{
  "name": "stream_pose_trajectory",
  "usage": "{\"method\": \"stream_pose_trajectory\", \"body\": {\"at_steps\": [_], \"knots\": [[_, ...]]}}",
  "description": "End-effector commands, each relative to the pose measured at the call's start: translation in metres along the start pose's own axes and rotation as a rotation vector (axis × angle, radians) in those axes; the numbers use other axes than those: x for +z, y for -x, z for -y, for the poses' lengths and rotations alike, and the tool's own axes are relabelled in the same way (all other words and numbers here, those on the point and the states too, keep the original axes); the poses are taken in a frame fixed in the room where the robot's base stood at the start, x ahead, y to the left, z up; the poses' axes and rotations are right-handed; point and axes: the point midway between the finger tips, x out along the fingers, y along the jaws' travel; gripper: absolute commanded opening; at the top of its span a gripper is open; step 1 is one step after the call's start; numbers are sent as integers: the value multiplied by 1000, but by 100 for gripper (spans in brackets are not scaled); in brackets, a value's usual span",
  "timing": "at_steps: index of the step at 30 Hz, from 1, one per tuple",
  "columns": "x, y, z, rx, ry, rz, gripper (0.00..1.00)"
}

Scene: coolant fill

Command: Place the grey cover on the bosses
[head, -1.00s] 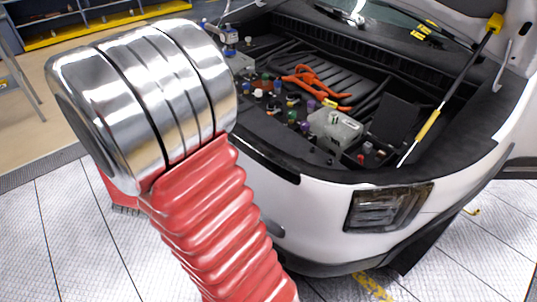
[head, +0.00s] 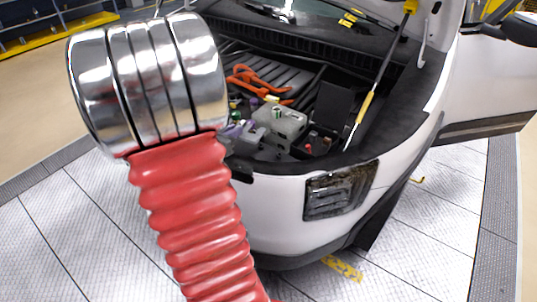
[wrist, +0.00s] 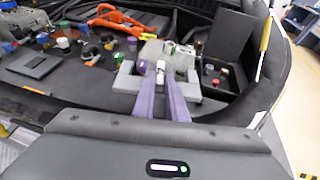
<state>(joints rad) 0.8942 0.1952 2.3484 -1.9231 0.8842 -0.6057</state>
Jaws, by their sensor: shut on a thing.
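My gripper (wrist: 163,82) has two purple fingers, seen in the wrist view reaching over the engine bay. It is shut on a light grey piece, which I take as the grey cover (wrist: 126,82). The cover shows on both sides of the fingers, with a small white part between them. Its middle is partly hidden by the fingers. In the head view the cover (head: 251,138) is small and lies just in front of a pale grey box, with the purple fingers at its left. I cannot tell the bosses apart, nor whether the cover touches anything beneath.
The pale grey box (head: 279,120) has small caps on top. Orange cables (wrist: 118,20) lie behind. A black open box (wrist: 215,75) is at the right, and several coloured caps (wrist: 62,43) are at the left. The hood strut (head: 366,107) rises at the right.

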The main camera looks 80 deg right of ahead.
Motion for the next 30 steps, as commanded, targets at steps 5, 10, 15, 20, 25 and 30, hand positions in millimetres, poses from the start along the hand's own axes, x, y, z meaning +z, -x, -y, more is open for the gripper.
{"method": "stream_pose_trajectory", "body": {"at_steps": [5,10,15,20,25,30], "knots": [[12,-26,53,-122,-50,-5,0],[16,-34,75,-171,-69,-9,0],[16,-35,76,-175,-71,-10,0],[16,-35,76,-174,-70,-10,0],[6,-38,76,-174,-68,-12,0],[-15,-46,76,-174,-65,-12,0]]}}
